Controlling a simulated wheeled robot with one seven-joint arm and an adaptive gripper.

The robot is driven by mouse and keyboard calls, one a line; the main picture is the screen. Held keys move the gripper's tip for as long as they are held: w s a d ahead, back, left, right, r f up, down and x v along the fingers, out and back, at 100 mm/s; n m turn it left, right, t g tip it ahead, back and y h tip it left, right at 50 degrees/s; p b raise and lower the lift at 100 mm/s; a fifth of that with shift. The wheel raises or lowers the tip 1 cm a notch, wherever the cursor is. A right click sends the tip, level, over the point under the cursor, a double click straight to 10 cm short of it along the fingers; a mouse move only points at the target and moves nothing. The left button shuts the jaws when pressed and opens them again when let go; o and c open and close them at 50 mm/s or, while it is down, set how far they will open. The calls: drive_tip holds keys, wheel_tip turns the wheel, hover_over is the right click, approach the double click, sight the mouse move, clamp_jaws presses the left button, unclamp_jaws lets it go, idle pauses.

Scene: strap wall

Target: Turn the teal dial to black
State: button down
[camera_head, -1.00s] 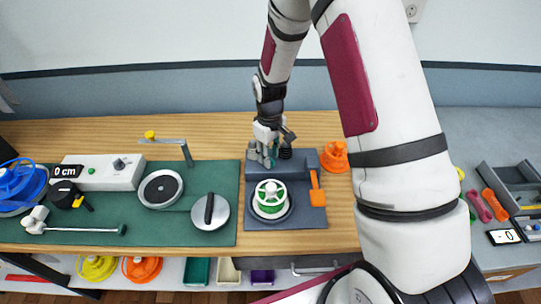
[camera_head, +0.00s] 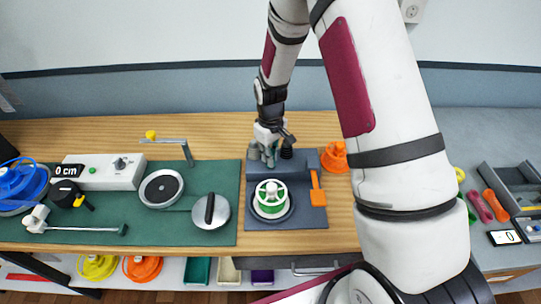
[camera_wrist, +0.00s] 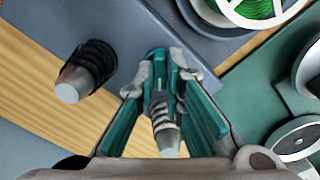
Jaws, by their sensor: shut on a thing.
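My gripper (camera_wrist: 160,85) is shut on a ridged dial (camera_wrist: 164,118) with a grey conical tip, which I take to be the teal dial. The fingers hide most of it, and its colour and any mark on it are hard to tell. In the head view my gripper (camera_head: 266,158) is at the raised back part of the grey-blue fixture (camera_head: 258,181). A black ridged knob (camera_wrist: 88,68) with a grey tip stands apart beside the gripper; it also shows in the head view (camera_head: 287,153).
A green spool with a white wheel (camera_head: 270,196) sits at the front of the fixture, with an orange lever (camera_head: 317,187) to its right. An orange object (camera_head: 334,156) stands close behind on the right. A green mat (camera_head: 150,225) with several devices lies to the left.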

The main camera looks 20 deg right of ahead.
drive_tip(key=m, duration=0.4)
drive_tip(key=shift+m, duration=0.3)
drive_tip(key=m, duration=0.4)
drive_tip(key=shift+b, duration=0.4)
drive_tip(key=m, duration=0.5)
drive_tip(key=shift+m, duration=1.9)
drive_tip(key=c, duration=1.7)
unclamp_jaws()
